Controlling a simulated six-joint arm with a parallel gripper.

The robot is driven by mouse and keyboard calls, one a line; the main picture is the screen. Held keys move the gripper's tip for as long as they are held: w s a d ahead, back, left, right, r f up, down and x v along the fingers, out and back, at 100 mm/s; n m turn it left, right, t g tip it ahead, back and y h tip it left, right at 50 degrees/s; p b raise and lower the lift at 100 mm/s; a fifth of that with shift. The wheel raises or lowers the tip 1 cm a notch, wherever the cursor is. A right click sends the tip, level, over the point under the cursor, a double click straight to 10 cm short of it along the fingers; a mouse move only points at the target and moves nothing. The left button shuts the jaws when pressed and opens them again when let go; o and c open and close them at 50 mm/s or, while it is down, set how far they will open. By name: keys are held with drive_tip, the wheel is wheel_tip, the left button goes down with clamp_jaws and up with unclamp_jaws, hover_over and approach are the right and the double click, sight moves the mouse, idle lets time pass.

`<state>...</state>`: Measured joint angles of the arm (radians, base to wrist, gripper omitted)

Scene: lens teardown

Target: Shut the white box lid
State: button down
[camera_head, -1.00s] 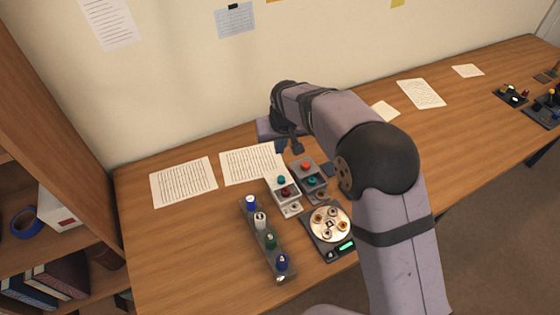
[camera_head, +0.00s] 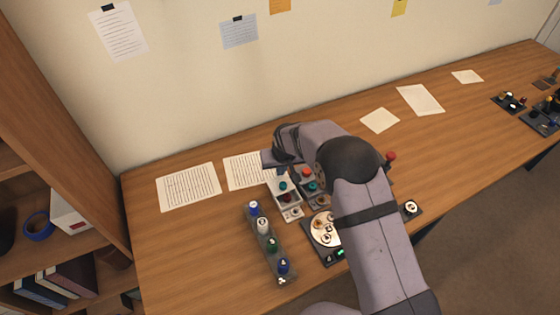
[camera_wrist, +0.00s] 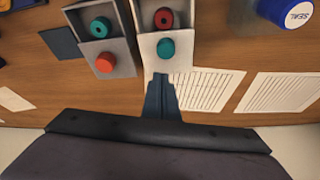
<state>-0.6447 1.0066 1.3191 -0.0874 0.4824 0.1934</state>
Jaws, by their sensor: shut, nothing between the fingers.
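The white box (camera_head: 290,199) stands on the desk, left of a grey box of the same form. Its white lid (camera_wrist: 152,66) bears a teal knob (camera_wrist: 165,48) and sits back toward the wall, so the box is partly open. A dark red round part (camera_wrist: 163,18) shows inside the opening. My gripper (camera_wrist: 164,78) is shut and empty, at the wall side of the white lid, its tips close to the lid's edge. I cannot tell whether they touch. In the head view my gripper (camera_head: 272,165) is just behind the box.
The grey box (camera_wrist: 119,54) with an orange knob is close beside the white box. A rack of capped bottles (camera_head: 268,243) stands to the left, and a round tray (camera_head: 325,229) lies to the right, partly behind my arm. Printed sheets (camera_head: 188,187) lie flat toward the wall.

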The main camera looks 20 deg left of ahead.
drive_tip(key=shift+s+d+p, duration=0.3)
drive_tip(key=shift+s, duration=0.2)
drive_tip(key=shift+s+d+p, duration=0.25)
drive_tip(key=shift+s+d, duration=0.05)
drive_tip(key=shift+s, duration=0.2)
